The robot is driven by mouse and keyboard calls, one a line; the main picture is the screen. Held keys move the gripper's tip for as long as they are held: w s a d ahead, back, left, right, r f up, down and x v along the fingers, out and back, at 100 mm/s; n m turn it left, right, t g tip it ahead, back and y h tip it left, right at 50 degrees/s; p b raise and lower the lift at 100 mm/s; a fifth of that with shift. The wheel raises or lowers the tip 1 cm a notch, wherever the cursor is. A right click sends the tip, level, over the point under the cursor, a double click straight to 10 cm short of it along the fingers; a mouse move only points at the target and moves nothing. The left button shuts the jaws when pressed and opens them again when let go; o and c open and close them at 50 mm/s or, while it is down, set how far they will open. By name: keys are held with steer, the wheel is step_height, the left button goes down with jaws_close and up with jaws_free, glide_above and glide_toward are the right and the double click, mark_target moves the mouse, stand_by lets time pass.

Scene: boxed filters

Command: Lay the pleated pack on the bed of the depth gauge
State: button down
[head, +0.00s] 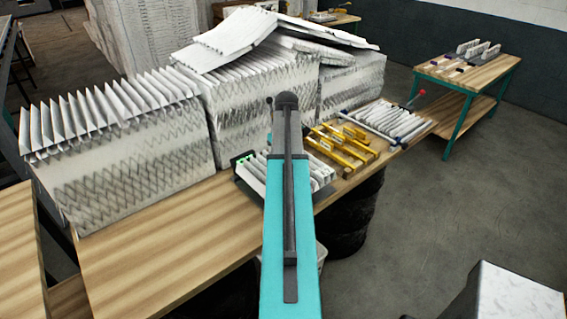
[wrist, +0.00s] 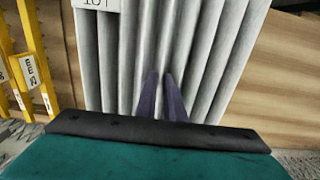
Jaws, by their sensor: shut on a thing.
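A white pleated pack (wrist: 210,45) fills the middle of the wrist view, with a partly cut-off number label at its top edge. My gripper (wrist: 160,97) is shut on one of its pleats, with its two dark purple fingers close together. In the head view my arm hides the gripper; a pleated pack (head: 318,172) shows on both sides of the arm, at a dark device (head: 243,160) with green lights. I cannot tell whether the pack is lifted. I cannot tell which is the depth gauge.
Yellow gauge pieces (head: 340,148) lie right of the arm and show in the wrist view (wrist: 28,60). Tall stacks of pleated filters (head: 125,150) stand behind and left on the wooden bench (head: 160,240). The bench's front left is clear. A teal-legged table (head: 470,75) stands apart at right.

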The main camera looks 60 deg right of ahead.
steer(key=shift+f, duration=0.25)
stand_by(0.4)
steer(key=shift+f+b, duration=1.55)
steer(key=shift+f, duration=0.95)
steer(key=shift+f, duration=0.2)
steer(key=c, duration=2.2)
jaws_free()
steer(key=shift+o, duration=0.2)
steer(key=shift+r, duration=0.1)
steer(key=shift+r+p, duration=1.3)
steer(key=shift+r, duration=0.85)
